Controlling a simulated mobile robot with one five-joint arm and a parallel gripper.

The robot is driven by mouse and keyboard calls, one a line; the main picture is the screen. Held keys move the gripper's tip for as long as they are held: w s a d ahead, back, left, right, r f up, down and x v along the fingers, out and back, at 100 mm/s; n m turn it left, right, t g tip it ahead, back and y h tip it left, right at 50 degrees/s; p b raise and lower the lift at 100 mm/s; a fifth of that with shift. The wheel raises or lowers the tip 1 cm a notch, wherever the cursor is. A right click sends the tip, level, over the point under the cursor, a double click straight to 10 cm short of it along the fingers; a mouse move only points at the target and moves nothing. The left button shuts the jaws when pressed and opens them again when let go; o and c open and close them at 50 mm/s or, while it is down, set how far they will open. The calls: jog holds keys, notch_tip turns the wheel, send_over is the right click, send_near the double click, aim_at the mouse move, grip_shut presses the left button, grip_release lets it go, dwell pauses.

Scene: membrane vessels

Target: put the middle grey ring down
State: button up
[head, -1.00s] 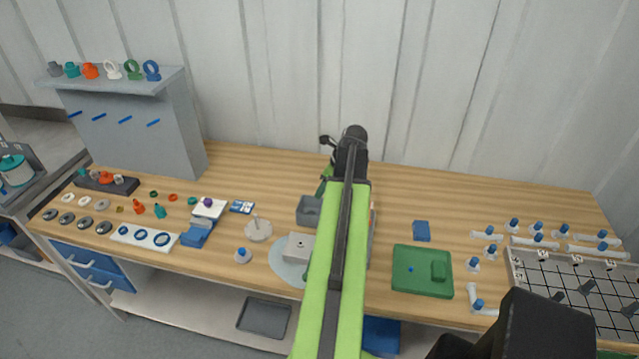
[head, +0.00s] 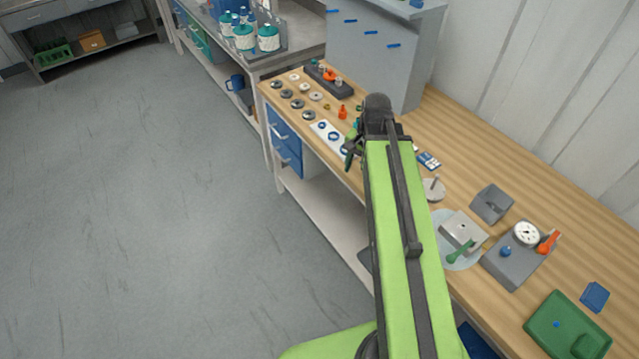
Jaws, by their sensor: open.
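Several dark grey rings (head: 297,103) lie in a slanting row on the wooden bench top, near its front left edge. They lie flat and apart from each other. I cannot tell which of them is the middle grey ring of the task. My gripper (head: 349,157) is at the far end of my green arm, right of the ring row and over the front part of the bench. It is small and partly hidden by the arm's end. It is open, and I see no ring in it.
Paler rings (head: 305,87) lie behind the grey row. A white strip with blue rings (head: 333,136) lies close to my gripper. A dark block with fittings (head: 329,80) and a grey panel (head: 375,50) stand behind. Right are a gauge block (head: 513,262) and a green tray (head: 545,320). Floor is clear left.

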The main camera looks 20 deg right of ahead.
jog(key=s+a+n+h, duration=0.1)
jog(key=a+n, duration=0.8)
jog(key=a, duration=0.5)
jog(key=shift+s+a+g, duration=0.2)
jog(key=shift+s+g, duration=0.05)
jog(key=shift+g, duration=0.15)
jog(key=shift+f, duration=0.1)
notch_tip(320, 180, down, 4)
jog(key=b, duration=0.4)
jog(key=shift+s+f, duration=0.15)
